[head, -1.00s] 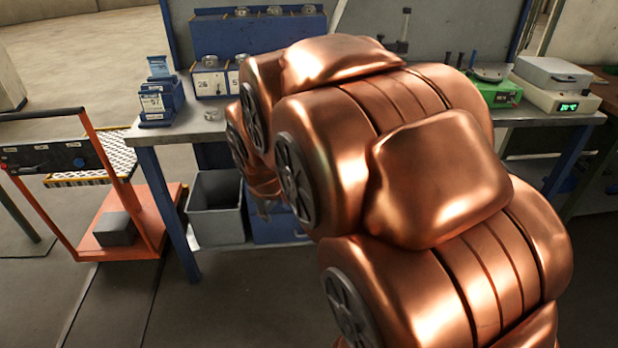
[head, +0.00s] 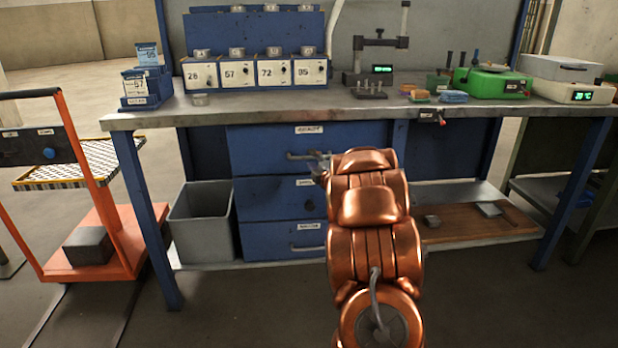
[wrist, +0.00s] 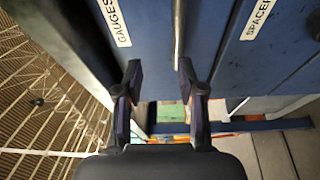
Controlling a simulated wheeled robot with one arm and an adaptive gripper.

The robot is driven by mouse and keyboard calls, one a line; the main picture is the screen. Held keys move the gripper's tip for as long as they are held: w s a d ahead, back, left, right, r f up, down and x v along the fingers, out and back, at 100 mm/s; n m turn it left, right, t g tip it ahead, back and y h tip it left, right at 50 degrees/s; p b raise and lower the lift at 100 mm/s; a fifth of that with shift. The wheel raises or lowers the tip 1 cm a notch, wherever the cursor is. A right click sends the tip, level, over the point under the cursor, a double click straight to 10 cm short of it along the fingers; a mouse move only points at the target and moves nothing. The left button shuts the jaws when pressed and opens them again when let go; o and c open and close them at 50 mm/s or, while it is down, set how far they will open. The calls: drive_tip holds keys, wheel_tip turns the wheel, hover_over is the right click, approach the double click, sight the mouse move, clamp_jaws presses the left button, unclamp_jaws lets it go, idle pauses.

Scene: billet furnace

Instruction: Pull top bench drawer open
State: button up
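The top bench drawer (head: 262,150) is a blue front with a white label, at the top of a stack of three under the bench, and it looks shut. Its grey bar handle (head: 298,155) runs across the front below the label. In the wrist view the handle (wrist: 178,35) shows edge-on beside the "GAUGES" label. My gripper (head: 321,164) is at the right part of the handle in the head view, partly hidden by my arm. In the wrist view my gripper (wrist: 158,78) has its two dark fingers apart, with the handle in line with the gap, nearer the right finger. Contact cannot be told.
Two lower blue drawers (head: 260,200) sit beneath. A grey bin (head: 203,215) stands left of them, and an orange cart (head: 112,240) is farther left. The benchtop (head: 240,108) overhangs the drawers and carries numbered boxes and instruments. The floor before the drawers is mostly clear.

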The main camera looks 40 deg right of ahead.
sight(309, 157)
wheel_tip(309, 157, down, 4)
drive_tip(key=s+d+n+t+y+b, duration=0.1)
drive_tip(key=d+n+t+b, duration=0.1)
drive_tip(key=shift+r+b+x, duration=0.1)
drive_tip(key=shift+b+x, duration=0.4)
drive_tip(key=shift+x, duration=1.4)
drive_tip(key=shift+r+b+x, duration=0.15)
drive_tip(key=shift+b+x, duration=0.3)
drive_tip(key=shift+x, duration=1.45)
drive_tip(key=shift+c, duration=0.2)
drive_tip(key=shift+s, duration=0.1)
clamp_jaws()
drive_tip(key=shift+a, duration=0.1)
